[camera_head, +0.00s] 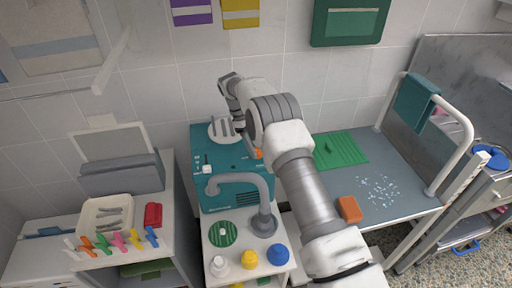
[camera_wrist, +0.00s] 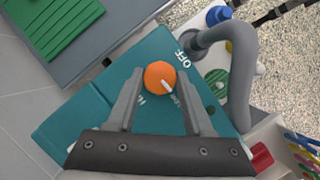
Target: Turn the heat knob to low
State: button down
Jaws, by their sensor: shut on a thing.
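The heat knob (camera_wrist: 160,78) is a round orange dial with a white pointer, set on the teal machine (camera_wrist: 75,118). The pointer aims to the lower right in the wrist view, towards a small white label that my right finger partly covers. "OFF" is printed to the upper right of the knob, and "HI" to the lower left. My gripper (camera_wrist: 160,80) has one finger on each side of the knob and is shut on it. In the head view the teal machine (camera_head: 225,160) stands against the wall, and only an orange edge of the knob (camera_head: 258,153) shows beside my arm.
A grey hose (camera_head: 240,178) arches in front of the machine, close to my gripper in the wrist view. Yellow (camera_head: 250,259) and blue (camera_head: 279,255) items stand below it. A grey table (camera_head: 395,212) with a green mat (camera_head: 340,149) and an orange block (camera_head: 350,209) is at right.

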jog(key=shift+m, duration=0.3)
jog(key=shift+c, duration=1.4)
grip_release()
jog(key=shift+r, duration=0.1)
jog(key=v, duration=0.7)
jog(key=shift+p, duration=0.3)
jog(key=shift+w+r, duration=0.15)
jog(key=shift+r, duration=0.05)
